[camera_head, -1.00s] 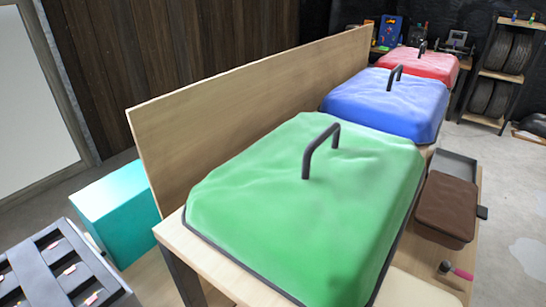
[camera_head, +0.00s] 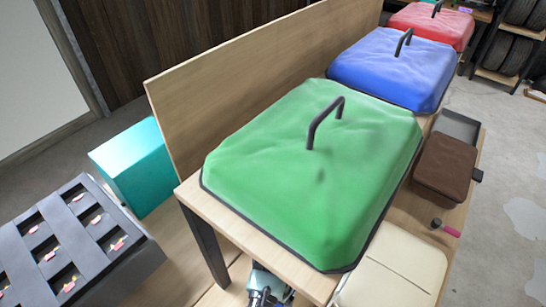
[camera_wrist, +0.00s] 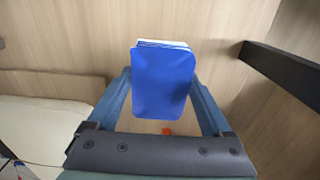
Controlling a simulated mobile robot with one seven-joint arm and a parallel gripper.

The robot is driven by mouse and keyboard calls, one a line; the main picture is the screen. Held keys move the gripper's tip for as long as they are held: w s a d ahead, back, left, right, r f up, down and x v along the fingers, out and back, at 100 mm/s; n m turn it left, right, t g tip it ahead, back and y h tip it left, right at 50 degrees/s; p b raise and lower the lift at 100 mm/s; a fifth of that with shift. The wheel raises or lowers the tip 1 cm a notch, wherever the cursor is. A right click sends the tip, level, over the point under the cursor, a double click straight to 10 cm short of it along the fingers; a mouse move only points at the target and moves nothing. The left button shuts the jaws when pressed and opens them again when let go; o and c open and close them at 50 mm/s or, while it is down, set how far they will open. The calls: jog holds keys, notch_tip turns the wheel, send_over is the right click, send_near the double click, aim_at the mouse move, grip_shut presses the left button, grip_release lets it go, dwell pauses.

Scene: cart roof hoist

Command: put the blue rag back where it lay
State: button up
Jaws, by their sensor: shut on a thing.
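The blue rag (camera_wrist: 163,82) shows in the wrist view as a flat, folded blue block with a pale edge at its top. My gripper (camera_wrist: 162,76) is shut on it, with one blue-grey finger on each side. A wooden surface fills the background behind the rag; I cannot tell whether the rag touches it. In the head view, a teal and dark part of my arm (camera_head: 266,287) shows at the bottom, beside the front edge of the wooden table. The rag is hidden in that view.
A green cover (camera_head: 315,185) with a black handle fills the table top, with blue (camera_head: 395,70) and red (camera_head: 430,25) covers behind. A cream box (camera_head: 395,270), brown case (camera_head: 445,165) and grey tray (camera_head: 458,127) lie right. A dark table leg (camera_wrist: 285,70) stands close.

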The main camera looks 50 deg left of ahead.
jog(key=shift+f, duration=2.15)
jog(key=shift+f, duration=0.1)
jog(key=o, duration=1.1)
jog(key=shift+r, duration=3.9)
